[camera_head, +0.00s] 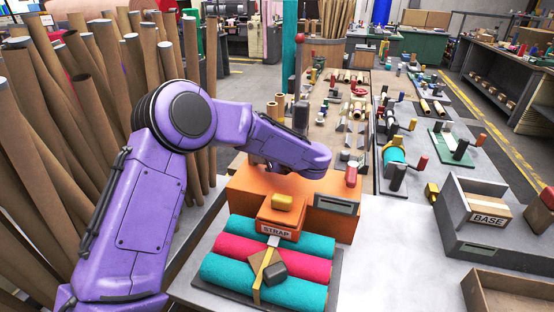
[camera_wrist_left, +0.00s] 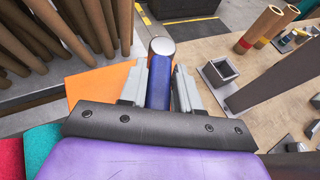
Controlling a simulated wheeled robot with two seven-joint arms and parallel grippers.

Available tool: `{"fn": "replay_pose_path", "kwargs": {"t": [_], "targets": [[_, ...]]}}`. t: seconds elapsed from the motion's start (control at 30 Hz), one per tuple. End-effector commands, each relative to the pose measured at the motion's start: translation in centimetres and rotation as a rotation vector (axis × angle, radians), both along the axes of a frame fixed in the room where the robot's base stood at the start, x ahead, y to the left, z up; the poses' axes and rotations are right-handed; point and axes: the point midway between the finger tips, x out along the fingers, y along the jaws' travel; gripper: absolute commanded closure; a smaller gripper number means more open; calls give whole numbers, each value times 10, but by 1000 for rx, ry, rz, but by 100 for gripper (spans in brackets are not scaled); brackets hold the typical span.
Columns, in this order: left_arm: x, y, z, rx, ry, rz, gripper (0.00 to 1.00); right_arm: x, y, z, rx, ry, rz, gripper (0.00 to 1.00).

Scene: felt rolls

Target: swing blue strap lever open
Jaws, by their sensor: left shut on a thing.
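The blue strap lever (camera_wrist_left: 158,92) stands between the two grey fingers of my left gripper (camera_wrist_left: 159,84) in the left wrist view, its round silver cap showing beyond them. The gripper is shut on it. In the head view my purple left arm reaches over the back of the orange strap unit (camera_head: 332,184), and its wrist hides the lever and fingers. The unit carries a STRAP label and a yellow block (camera_head: 282,202). In front lie two teal rolls and a pink roll (camera_head: 243,248), with a yellow strap (camera_head: 256,288) across them. My right gripper is not visible.
A red-topped lever (camera_head: 351,175) stands at the unit's right rear. A grey bin with a BASE label (camera_head: 487,220) and an open brown box (camera_head: 510,295) are at the right. Upright brown tubes crowd the left. The bench between unit and bin is mostly clear.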

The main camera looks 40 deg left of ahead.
Motion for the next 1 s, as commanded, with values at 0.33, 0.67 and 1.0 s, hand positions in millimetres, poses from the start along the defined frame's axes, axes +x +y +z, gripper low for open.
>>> {"fn": "replay_pose_path", "kwargs": {"t": [0.33, 0.67, 1.0], "targets": [[-3, 5, 2, -1, -4, 21, 55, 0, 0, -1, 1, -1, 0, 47], [-3, 3, 1, 0, -2, 18, 47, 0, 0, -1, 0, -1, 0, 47], [-13, -59, 24, 1, -7, 16, 47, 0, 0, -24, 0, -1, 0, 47]]}}
